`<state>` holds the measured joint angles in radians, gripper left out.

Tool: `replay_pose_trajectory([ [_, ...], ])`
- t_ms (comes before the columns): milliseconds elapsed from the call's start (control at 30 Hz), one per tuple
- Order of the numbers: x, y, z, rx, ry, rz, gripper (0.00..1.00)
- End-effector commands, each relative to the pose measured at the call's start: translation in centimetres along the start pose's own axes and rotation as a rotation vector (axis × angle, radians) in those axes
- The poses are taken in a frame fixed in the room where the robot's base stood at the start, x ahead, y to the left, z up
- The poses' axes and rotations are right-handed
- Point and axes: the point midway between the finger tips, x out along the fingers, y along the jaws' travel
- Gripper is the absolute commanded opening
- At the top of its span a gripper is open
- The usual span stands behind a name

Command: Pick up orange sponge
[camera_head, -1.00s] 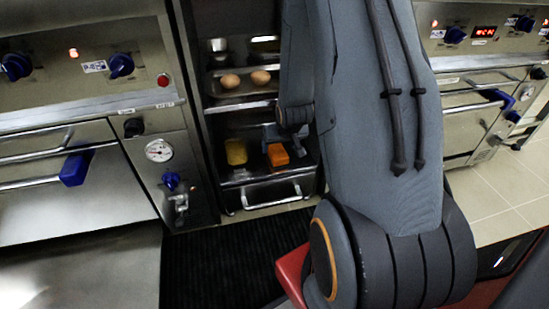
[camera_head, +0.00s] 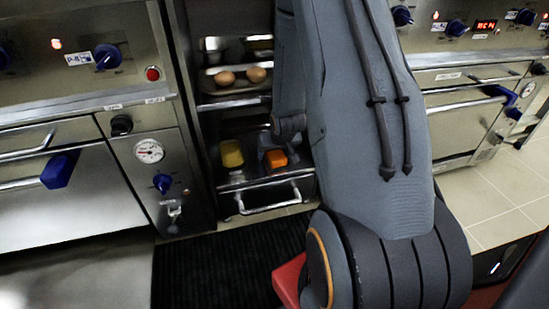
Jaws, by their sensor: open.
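The orange sponge (camera_head: 276,159) lies on the lower shelf (camera_head: 240,181) of the open rack between the steel kitchen units. A yellow sponge-like block (camera_head: 231,153) stands to its left on the same shelf. My gripper (camera_head: 272,140) is at the end of my arm, inside the rack, just above and beside the orange sponge. It is open. It is small and dark here, and my arm hides part of it. I cannot tell whether its fingers touch the sponge.
A steel handle (camera_head: 267,199) sticks out below the lower shelf. Steel ovens with blue knobs flank the rack. A black mat (camera_head: 225,262) covers the floor in front.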

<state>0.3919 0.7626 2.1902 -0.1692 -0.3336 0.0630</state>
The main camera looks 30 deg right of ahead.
Motion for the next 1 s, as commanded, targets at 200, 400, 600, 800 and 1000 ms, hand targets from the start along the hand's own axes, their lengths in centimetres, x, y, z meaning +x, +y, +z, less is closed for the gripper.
replay_pose_trajectory([
  [200,0.0,0.0,0.0,0.0,0.0,0.0,0.39],
  [400,0.0,0.0,0.0,0.0,0.0,0.0,0.27],
  [600,-0.1,0.0,0.0,0.0,0.0,0.0,0.27],
  [800,-0.7,0.0,-0.4,0.0,0.001,0.0,0.27],
  [1000,-2.3,0.0,-1.3,0.0,0.002,0.0,0.26],
])
